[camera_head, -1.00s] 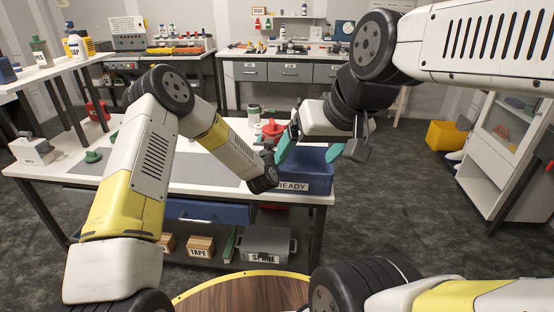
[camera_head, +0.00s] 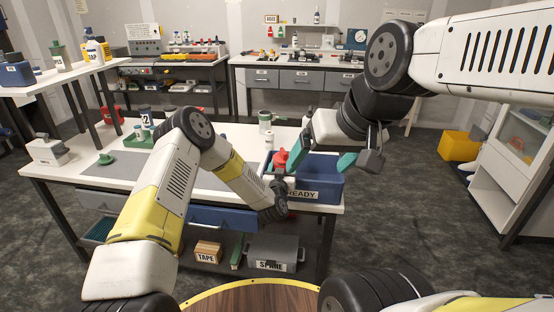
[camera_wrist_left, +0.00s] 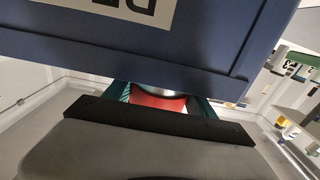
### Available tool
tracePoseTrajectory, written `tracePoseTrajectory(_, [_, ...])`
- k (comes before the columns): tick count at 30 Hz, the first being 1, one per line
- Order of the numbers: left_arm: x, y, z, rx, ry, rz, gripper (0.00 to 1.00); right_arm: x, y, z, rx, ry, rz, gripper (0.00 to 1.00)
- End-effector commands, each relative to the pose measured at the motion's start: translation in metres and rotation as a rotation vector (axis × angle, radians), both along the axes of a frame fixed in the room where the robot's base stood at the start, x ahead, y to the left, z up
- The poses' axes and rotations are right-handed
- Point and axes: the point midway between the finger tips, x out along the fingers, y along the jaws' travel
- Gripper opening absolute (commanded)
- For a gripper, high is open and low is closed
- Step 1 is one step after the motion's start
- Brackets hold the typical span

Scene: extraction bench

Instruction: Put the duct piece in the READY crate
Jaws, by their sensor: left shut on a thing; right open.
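The duct piece looks like a red part (camera_head: 280,159) at the left side of the blue READY crate (camera_head: 325,182), by its rim. My left gripper (camera_wrist_left: 160,99) is shut on it; the wrist view shows red between the teal fingers, just past the crate's rim. In the head view, the left hand is in front of the crate's left end and partly hidden by its own wrist. The crate's label shows upside down in the wrist view. My right gripper (camera_head: 326,156) is open and empty above the crate, partly covering it.
The crate stands at the right end of the white table (camera_head: 210,180). A green-topped can (camera_head: 265,120) and a small white bottle (camera_head: 267,141) stand behind it. A TAPE box (camera_head: 208,252) and a grey SPARE bin (camera_head: 272,253) are on the shelf below.

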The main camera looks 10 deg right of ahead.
Motion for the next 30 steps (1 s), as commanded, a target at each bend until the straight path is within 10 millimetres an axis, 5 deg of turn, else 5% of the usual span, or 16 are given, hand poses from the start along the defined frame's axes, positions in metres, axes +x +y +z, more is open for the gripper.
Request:
tracePoseTrajectory(11, [0.000,0.000,-0.008,-0.001,-0.002,0.000,0.12,0.000,0.000,0.000,0.000,0.000,0.000,0.86])
tracePoseTrajectory(12, [0.000,0.000,-0.009,0.001,0.000,0.000,0.69,0.000,0.000,0.000,0.000,0.000,0.000,0.86])
tracePoseTrajectory(15, [0.000,0.000,-0.009,0.000,0.001,0.000,0.86,0.000,0.000,0.000,0.000,0.000,0.000,0.86])
tracePoseTrajectory(27, [0.000,0.000,0.004,-0.001,-0.001,0.001,0.86,0.000,0.000,0.000,0.000,0.000,0.000,0.86])
tracePoseTrajectory(30, [-0.018,0.004,0.002,0.002,0.004,-0.003,0.86,0.000,0.000,0.000,0.000,0.000,0.000,0.86])
